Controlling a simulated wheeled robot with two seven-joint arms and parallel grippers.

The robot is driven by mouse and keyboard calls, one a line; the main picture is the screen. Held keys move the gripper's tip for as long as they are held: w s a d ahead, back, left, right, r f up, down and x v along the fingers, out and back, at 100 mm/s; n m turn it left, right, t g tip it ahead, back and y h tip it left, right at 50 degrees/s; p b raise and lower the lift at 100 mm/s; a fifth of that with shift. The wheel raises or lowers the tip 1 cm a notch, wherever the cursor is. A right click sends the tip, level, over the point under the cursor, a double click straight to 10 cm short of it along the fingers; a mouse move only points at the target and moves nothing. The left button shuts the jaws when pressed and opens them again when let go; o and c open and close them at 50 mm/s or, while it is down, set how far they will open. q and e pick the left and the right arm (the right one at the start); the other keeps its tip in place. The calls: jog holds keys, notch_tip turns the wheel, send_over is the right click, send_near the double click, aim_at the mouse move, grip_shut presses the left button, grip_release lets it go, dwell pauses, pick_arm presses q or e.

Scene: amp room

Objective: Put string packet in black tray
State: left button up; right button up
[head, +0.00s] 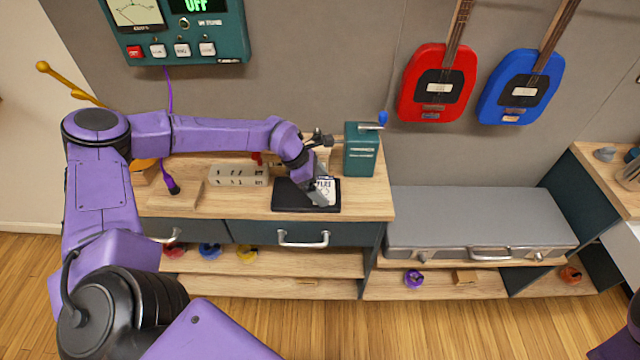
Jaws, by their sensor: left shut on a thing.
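The string packet (326,187) is a small white packet with dark print. My left gripper (322,196) is shut on it, over the right part of the black tray (290,208). The gripper hides part of the packet. I cannot tell whether the packet touches the tray floor. The tray is flat and dark and lies on the wooden top of the cabinet near its front edge. My right gripper is not in view.
A green box with a blue-knobbed crank (360,150) stands right of the tray. A pale slotted block (238,175) lies to the left. A grey case (480,220) lies on the lower bench at right. Red (437,85) and blue (520,88) guitars hang on the wall.

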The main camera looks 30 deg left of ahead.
pick_arm(q)
jog(key=shift+f+b, duration=0.35)
jog(key=o, duration=0.8)
jog(key=shift+s, duration=0.15)
jog(key=shift+c, duration=0.2)
jog(key=shift+f, duration=0.1)
jog(key=shift+s+f, duration=0.1)
jog(key=shift+s, duration=0.05)
notch_tip(320, 180, up, 2)
jog(key=shift+a+p, duration=0.15)
jog(key=shift+p, duration=0.65)
jog(key=b+v, duration=0.1)
jog(key=v, duration=1)
jog(key=shift+w+r, duration=0.2)
jog(key=shift+r, duration=0.05)
jog(key=shift+a, duration=0.1)
